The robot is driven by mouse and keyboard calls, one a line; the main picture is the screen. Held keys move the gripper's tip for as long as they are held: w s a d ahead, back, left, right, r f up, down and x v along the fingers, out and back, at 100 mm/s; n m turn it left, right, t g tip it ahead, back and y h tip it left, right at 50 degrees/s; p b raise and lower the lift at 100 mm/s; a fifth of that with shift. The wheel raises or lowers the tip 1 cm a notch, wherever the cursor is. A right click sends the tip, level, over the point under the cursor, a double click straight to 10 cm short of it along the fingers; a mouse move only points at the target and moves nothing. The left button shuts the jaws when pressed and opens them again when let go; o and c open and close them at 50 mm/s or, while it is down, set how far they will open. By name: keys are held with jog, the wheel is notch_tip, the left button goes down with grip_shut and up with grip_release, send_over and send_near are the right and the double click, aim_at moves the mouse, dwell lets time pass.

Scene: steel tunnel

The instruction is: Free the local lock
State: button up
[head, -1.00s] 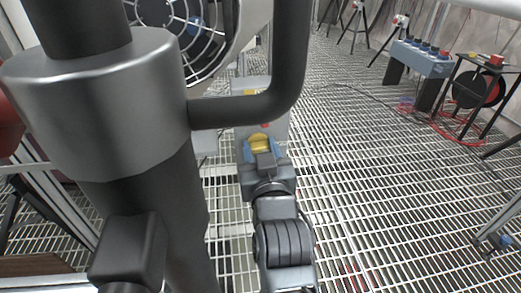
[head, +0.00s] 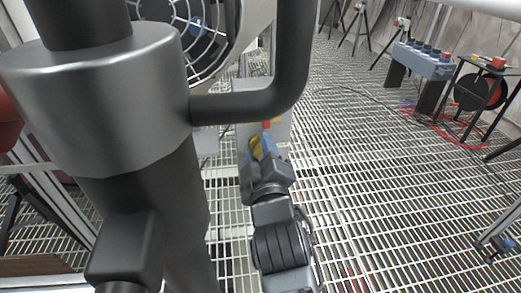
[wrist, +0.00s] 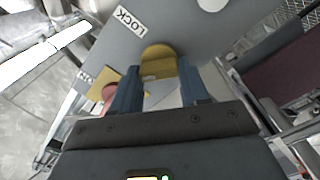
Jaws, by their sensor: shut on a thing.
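The lock is a yellow knob (wrist: 158,62) on a grey panel (wrist: 200,28), beside a white label reading LOCK (wrist: 129,19). My gripper (wrist: 158,88) is shut on the yellow knob, with one blue finger on each side of it. In the head view my gripper (head: 259,148) is at the front of the grey box (head: 255,98), and the yellow knob (head: 256,147) shows tilted between the fingers. The LOCK label is slanted in the wrist view. The knob's base is partly hidden by the fingers.
A red button (wrist: 108,92) on a yellow plate (wrist: 101,86) sits left of my fingers in the wrist view. A caged fan (head: 190,30) is above left of the box. A blue-grey bench (head: 423,60) and a red cable reel (head: 480,91) stand right. The grating between is mostly clear.

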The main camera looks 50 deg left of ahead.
jog(key=n+p, duration=0.2)
jog(key=n, duration=0.2)
jog(key=shift+n, duration=0.3)
jog(key=shift+s+f+n+p, duration=0.15)
jog(key=shift+n+p, duration=0.5)
jog(key=shift+n, duration=0.75)
jog(key=shift+f, duration=0.1)
jog(key=o, duration=1.1)
jog(key=shift+c, duration=0.2)
jog(key=shift+d, duration=0.1)
